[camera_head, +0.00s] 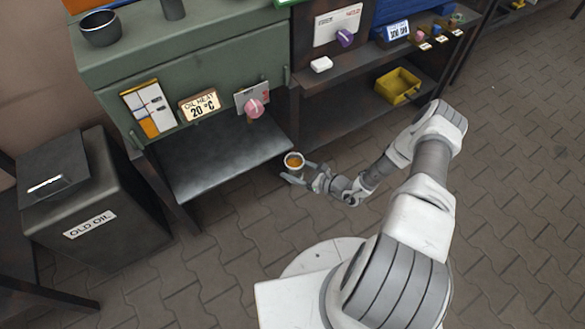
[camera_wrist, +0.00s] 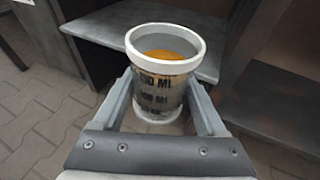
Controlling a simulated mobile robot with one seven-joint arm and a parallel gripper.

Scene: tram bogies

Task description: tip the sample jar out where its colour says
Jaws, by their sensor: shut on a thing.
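The sample jar (camera_head: 294,162) is a small clear cylinder with a white rim, white base and dark volume marks. Orange-amber liquid shows inside it in both views. My gripper (camera_head: 293,176) is shut around the jar and holds it upright, near the front right corner of a low dark shelf. In the wrist view the jar (camera_wrist: 163,80) sits between the two fingers of my gripper (camera_wrist: 165,100). A dark bin (camera_head: 95,210) labelled "OLD OIL" stands at the left, with a lid panel and a light handle on top.
A green cabinet (camera_head: 200,50) carries a card reading "OIL HEAT 20 °C" (camera_head: 200,105) and a pink knob (camera_head: 253,108). The low dark shelf (camera_head: 215,160) below it is bare. A yellow bin (camera_head: 398,86) sits on a shelf to the right. Paved floor is open around my base.

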